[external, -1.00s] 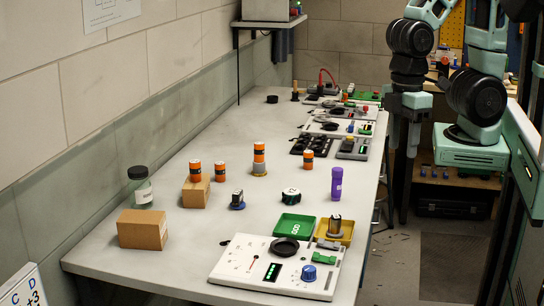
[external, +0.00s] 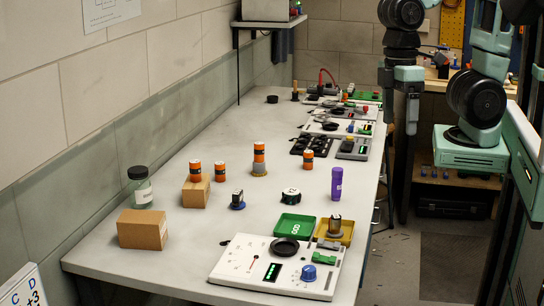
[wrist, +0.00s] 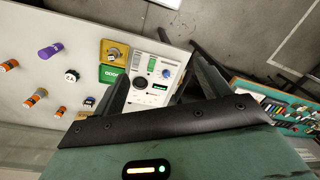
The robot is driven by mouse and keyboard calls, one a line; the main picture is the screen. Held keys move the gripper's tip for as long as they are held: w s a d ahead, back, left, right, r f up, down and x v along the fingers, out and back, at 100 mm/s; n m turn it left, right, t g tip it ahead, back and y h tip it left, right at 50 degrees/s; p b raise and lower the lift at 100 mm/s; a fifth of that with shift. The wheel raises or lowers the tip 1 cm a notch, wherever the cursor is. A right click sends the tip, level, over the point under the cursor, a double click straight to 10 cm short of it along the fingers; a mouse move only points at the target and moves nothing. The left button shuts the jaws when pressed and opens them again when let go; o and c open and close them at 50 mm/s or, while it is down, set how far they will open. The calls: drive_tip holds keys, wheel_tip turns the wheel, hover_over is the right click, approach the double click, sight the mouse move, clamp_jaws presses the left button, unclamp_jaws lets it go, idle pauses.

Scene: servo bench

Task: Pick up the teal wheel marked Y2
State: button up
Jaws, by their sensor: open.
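In the wrist view the wheel (wrist: 71,76) is small, left of the fingers. My gripper (external: 401,112) is open and empty, hanging high beyond the bench's right edge, well apart from the wheel. In the wrist view my gripper (wrist: 160,64) has its two fingers spread, with the control panel between them.
A purple cylinder (external: 336,183) stands close right of the wheel. A green tray (external: 284,228), a yellow tray (external: 347,240) and a white control panel (external: 234,262) lie nearer the camera. Orange cylinders, a cardboard box (external: 142,229) and a jar (external: 140,188) stand to the left.

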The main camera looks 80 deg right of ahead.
drive_tip(key=w+d+f+m+y+b, duration=0.2)
drive_tip(key=w+d+m+y+b, duration=0.5)
drive_tip(key=w+d+m, duration=1.05)
drive_tip(key=w+d+r+m+t+y+b, duration=0.2)
drive_tip(key=d+m+t+b, duration=0.45)
drive_tip(key=d+m, duration=1.25)
drive_tip(key=n+t+y+p, duration=0.1)
drive_tip(key=n+t+p, duration=0.1)
drive_tip(key=n, duration=0.3)
approach(296, 190)
drive_tip(key=v, duration=0.5)
drive_tip(key=shift+d+r, duration=0.2)
drive_tip(key=shift+d, duration=0.25)
drive_tip(key=shift+w+a+f, duration=0.2)
drive_tip(key=shift+f, duration=0.1)
drive_tip(key=shift+n, duration=0.25)
drive_tip(key=p+x, duration=0.3)
drive_tip(key=x, duration=0.9)
drive_tip(key=shift+a, duration=0.3)
drive_tip(key=shift+p+x, duration=0.65)
drive_tip(key=shift+x, duration=1.55)
drive_tip(key=c, duration=1.1)
